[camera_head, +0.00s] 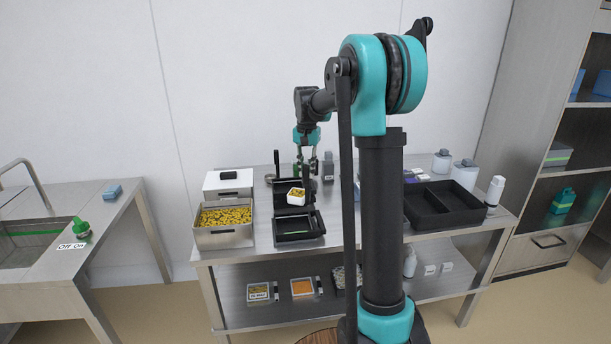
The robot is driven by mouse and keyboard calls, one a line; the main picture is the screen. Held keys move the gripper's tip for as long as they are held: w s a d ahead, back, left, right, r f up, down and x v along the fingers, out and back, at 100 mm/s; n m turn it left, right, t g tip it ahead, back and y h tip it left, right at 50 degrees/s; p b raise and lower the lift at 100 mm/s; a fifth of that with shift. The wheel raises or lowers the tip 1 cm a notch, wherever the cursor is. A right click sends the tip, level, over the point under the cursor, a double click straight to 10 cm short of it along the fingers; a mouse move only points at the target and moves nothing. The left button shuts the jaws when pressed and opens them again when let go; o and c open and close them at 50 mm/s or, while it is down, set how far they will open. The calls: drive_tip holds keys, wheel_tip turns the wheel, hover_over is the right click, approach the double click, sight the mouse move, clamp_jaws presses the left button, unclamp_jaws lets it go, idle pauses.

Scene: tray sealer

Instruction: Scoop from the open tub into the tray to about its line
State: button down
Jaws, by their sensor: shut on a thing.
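The open tub (224,240) is a steel box full of yellow pieces, at the left end of the steel table. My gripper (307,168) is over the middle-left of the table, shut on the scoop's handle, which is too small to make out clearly. The white scoop (296,203) hangs below it, holds yellow pieces and looks roughly level. The black tray (298,237) lies under and just in front of the scoop, in the black sealer (314,211). The tray's inside looks dark, and its line cannot be made out.
A closed steel tub (227,195) with a white lid stands behind the open tub. A black divided bin (443,217) and white bottles (465,175) stand at the right. Small trays (302,288) lie on the lower shelf. My arm column hides the table's middle.

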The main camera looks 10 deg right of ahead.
drive_tip(key=shift+s, duration=0.1)
drive_tip(key=shift+s+a+f+t+h, duration=0.3)
drive_tip(key=shift+s+f+t, duration=0.1)
drive_tip(key=shift+s+t, duration=0.3)
drive_tip(key=shift+s+a+f+t+h, duration=0.3)
drive_tip(key=shift+s+t, duration=0.15)
drive_tip(key=shift+t, duration=0.1)
drive_tip(key=shift+s+a+f+t+h, duration=0.2)
drive_tip(key=shift+s+f+t+h, duration=0.1)
drive_tip(key=shift+s+t, duration=0.2)
